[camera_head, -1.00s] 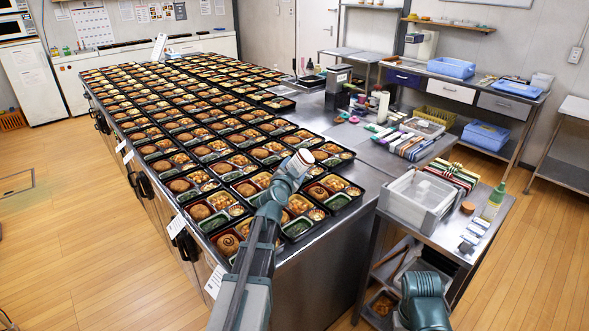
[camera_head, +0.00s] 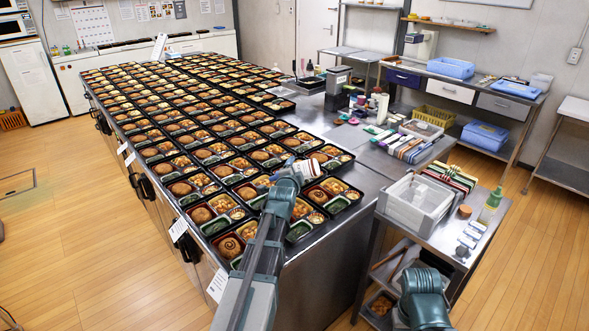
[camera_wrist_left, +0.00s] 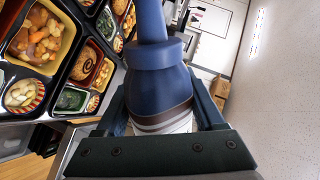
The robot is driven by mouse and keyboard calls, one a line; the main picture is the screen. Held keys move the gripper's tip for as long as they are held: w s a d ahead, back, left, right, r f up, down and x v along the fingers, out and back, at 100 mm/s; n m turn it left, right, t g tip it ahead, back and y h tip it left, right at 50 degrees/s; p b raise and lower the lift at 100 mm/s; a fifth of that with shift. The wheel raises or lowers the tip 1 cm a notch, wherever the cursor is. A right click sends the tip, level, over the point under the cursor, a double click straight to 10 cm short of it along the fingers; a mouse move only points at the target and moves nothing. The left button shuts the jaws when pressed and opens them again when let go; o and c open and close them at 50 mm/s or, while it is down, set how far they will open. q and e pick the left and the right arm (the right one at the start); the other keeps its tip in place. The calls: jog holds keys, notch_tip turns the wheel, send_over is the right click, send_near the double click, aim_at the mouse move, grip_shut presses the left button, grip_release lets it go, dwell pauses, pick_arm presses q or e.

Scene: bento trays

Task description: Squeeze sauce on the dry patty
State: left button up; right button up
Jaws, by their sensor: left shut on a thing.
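My left gripper (camera_head: 288,174) is shut on a blue sauce bottle (camera_wrist_left: 158,78) with a pale base band, held tilted above the near bento trays. In the left wrist view the gripper (camera_wrist_left: 163,112) closes around the bottle's base end and the narrow nozzle points away. Round brown patties lie in the trays. A near patty (camera_head: 230,247) has a spiral on top; another patty (camera_head: 201,215) behind it looks plain. The wrist view shows a spiral-marked patty (camera_wrist_left: 84,64) left of the bottle. The arm hides part of the front trays. My right gripper is out of view.
Rows of filled bento trays cover the long steel table. A side cart at right holds a clear bin (camera_head: 416,203), a green-capped bottle (camera_head: 491,205) and stacked items. The steel strip right of the trays is partly clear.

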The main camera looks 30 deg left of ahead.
pick_arm(q)
jog(key=shift+r+m+y+p, duration=0.3)
jog(key=shift+m+y, duration=0.2)
jog(key=shift+m, duration=0.6)
notch_tip(320, 180, up, 3)
jog(key=m+y, duration=0.1)
jog(key=m, duration=0.4)
jog(key=m+y+b, duration=0.1)
jog(key=m+y, duration=0.1)
jog(key=m, duration=0.3)
jog(key=m+y+b, duration=0.1)
jog(key=m+y, duration=0.1)
jog(key=m, duration=0.4)
